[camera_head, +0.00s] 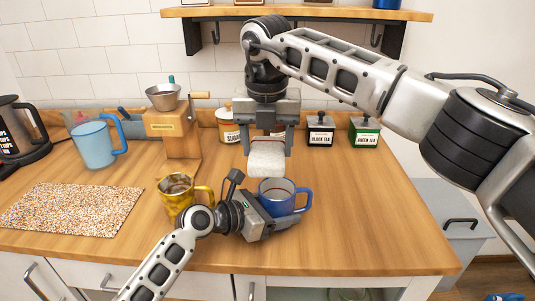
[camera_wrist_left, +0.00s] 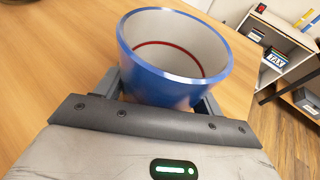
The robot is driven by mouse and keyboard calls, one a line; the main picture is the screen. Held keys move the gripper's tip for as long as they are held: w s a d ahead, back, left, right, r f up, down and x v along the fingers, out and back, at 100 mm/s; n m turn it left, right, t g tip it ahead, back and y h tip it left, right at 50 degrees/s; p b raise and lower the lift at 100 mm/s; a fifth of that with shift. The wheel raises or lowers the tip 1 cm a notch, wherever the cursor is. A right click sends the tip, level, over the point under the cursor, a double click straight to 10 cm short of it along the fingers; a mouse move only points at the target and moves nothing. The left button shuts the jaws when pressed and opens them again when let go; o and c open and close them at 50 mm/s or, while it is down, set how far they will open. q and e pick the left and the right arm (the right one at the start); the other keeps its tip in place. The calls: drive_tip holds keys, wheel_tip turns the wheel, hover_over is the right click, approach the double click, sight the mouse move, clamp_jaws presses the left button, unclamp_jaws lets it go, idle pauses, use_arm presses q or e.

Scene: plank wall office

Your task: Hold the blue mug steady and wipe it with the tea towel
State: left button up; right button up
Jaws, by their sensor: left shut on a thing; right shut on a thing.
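The blue mug (camera_head: 279,201) stands upright near the front of the wooden counter, its handle to the right. Its pale inside has a red ring. My left gripper (camera_head: 270,219) is shut on the mug from the front left. In the left wrist view the mug (camera_wrist_left: 172,70) sits between the fingers, and its lower part is hidden. The tea towel (camera_head: 266,157) is a pale, folded cloth hanging from my right gripper (camera_head: 268,143). My right gripper is shut on it above and slightly behind the mug. Whether the towel touches the rim I cannot tell.
A yellow mug (camera_head: 178,192) stands just left of my left gripper. A coffee grinder (camera_head: 175,125), light blue pitcher (camera_head: 93,145) and speckled mat (camera_head: 72,210) are further left. Black and green tea tins (camera_head: 364,132) stand behind right. The counter's right part is clear.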

drive_tip(key=shift+r, duration=1.05)
use_arm(q)
drive_tip(key=o, duration=0.9)
drive_tip(key=shift+c, duration=0.2)
drive_tip(key=shift+a, duration=0.1)
drive_tip(key=v, duration=1.2)
